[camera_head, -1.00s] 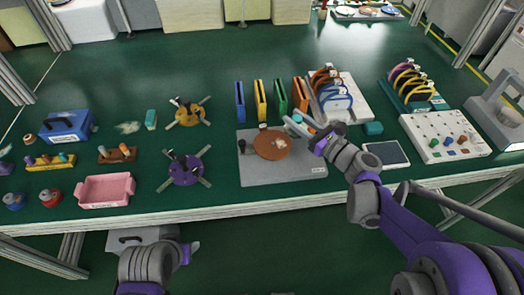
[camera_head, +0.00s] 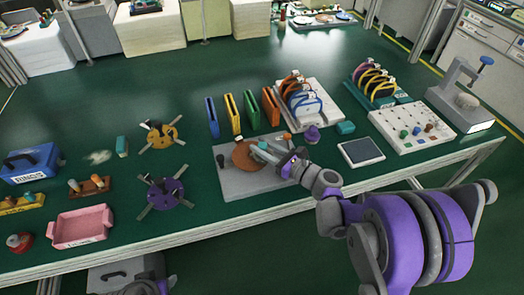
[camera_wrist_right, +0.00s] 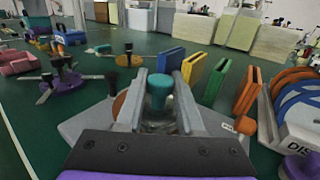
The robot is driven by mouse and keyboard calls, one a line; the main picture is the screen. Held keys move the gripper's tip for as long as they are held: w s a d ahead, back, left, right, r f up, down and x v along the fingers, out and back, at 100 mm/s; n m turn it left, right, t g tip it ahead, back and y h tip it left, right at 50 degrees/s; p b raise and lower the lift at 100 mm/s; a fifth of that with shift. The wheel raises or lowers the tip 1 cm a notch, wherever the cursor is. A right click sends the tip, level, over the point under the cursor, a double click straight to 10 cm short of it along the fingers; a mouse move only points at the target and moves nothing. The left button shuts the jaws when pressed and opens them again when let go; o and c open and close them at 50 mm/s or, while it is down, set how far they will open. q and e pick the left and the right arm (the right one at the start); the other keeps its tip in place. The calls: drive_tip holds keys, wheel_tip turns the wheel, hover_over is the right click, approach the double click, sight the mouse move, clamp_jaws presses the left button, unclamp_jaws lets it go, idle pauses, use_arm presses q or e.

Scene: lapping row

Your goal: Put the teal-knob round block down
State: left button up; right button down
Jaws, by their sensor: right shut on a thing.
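My right gripper (camera_head: 262,152) is over the grey plate (camera_head: 240,188), beside the round orange-brown disc (camera_head: 243,155). It is shut on the teal-knob round block, whose teal knob (camera_wrist_right: 158,88) stands upright between the two fingers in the right wrist view. The block's lower body is mostly hidden by the fingers and the wrist. I cannot tell whether it touches the plate or the disc. The disc shows only in part, left of the fingers, in the right wrist view (camera_wrist_right: 118,106). Only a bit of my left arm shows at the bottom edge; its fingers are not seen.
Blue, yellow, green and orange upright slabs (camera_head: 231,113) stand behind the plate. A purple-knob block (camera_head: 312,134), a teal block (camera_head: 346,128) and a dark flat pad (camera_head: 361,152) are to the right. A purple spider-like fixture (camera_head: 167,193) is left, with a pink tray (camera_head: 80,228) beyond it.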

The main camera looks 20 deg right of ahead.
drive_tip(key=shift+f, duration=0.8)
drive_tip(key=shift+f, duration=0.1)
drive_tip(key=c, duration=0.5)
unclamp_jaws()
drive_tip(key=shift+c, duration=0.2)
